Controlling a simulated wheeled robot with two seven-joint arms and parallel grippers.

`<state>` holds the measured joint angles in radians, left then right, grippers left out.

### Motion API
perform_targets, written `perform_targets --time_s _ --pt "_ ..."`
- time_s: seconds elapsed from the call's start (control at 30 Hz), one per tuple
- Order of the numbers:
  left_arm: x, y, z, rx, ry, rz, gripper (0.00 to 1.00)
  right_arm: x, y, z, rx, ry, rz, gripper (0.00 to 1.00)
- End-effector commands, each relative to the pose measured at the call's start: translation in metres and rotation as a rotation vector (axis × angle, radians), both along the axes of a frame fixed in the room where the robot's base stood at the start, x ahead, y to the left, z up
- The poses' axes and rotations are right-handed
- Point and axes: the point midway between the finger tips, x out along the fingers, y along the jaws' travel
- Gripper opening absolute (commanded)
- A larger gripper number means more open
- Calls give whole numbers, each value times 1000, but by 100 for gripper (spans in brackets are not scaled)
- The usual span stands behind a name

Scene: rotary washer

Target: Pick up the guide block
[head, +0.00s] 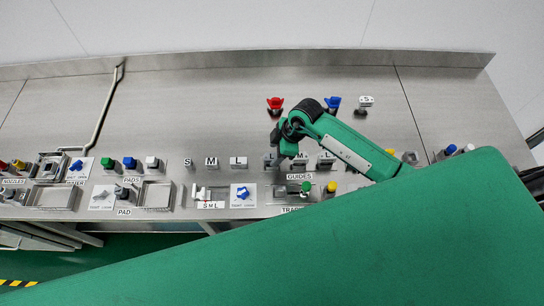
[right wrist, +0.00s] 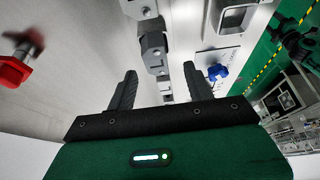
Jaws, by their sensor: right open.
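Grey metal guide blocks stand in a row behind the GUIDES label (head: 300,176) in the head view; one guide block (head: 325,160) shows at the right of the row, and my right arm partly hides the others. My right gripper (head: 277,138) is over the left end of this row. In the right wrist view my right gripper (right wrist: 160,74) is open and empty. Several grey blocks run in a line up from between its fingers, with one block (right wrist: 153,48) just beyond the fingertips. I cannot tell which size it is. My left gripper is not in view.
A red-topped part (head: 275,103), a blue-topped part (head: 332,102) and a white-topped part (head: 366,101) stand behind my right arm. A blue knob (head: 243,193) and a white fixture (head: 203,193) are in front. The rear steel table is mostly clear.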

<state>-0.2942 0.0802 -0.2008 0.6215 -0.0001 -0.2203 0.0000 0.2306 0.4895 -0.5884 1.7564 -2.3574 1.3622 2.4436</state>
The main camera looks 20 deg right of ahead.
Motion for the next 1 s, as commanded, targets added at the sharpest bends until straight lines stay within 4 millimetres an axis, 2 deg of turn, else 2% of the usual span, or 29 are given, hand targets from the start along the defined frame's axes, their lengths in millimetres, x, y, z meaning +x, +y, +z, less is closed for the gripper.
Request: perform_targets --time_s 0.1,0.33,0.67,0.9,1.0 --pt "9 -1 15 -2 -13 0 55 4 1 -10 0 4 -3 53" --pt "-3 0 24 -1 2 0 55 8 8 -35 0 1 -1 53" --pt "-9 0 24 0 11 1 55 8 10 -42 0 0 0 53" --pt "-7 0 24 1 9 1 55 8 10 -42 0 0 0 6" --pt "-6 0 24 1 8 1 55 9 10 -41 0 0 0 4"
